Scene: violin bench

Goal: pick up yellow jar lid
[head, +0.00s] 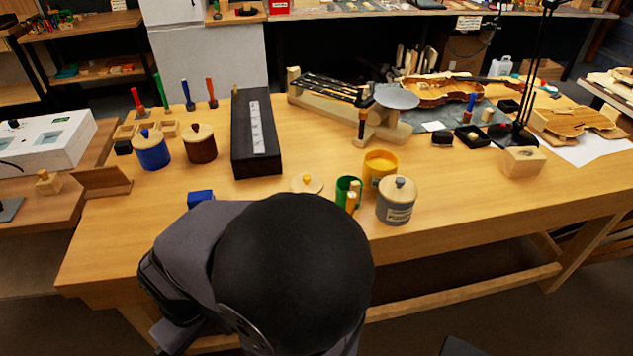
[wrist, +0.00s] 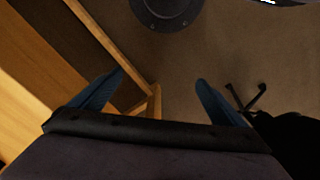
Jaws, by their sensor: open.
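The yellow jar lid (head: 306,183) is a pale wooden disc with a small yellow knob. It lies flat near the bench's front edge, just behind my dark arm in the head view. The yellow jar (head: 380,168) stands open to its right. My gripper (wrist: 160,77) shows only in the wrist view, with its two blue fingers wide apart and nothing between them. It is over the floor beside the bench, away from the lid. The lid is not in the wrist view, and my arm hides the gripper in the head view.
A green cup (head: 347,190) and a lidded grey jar (head: 397,204) stand right of the lid. A blue block (head: 201,198) lies to its left. A long black box (head: 255,140) stands behind. Lidded blue (head: 151,152) and brown (head: 200,149) jars stand at left.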

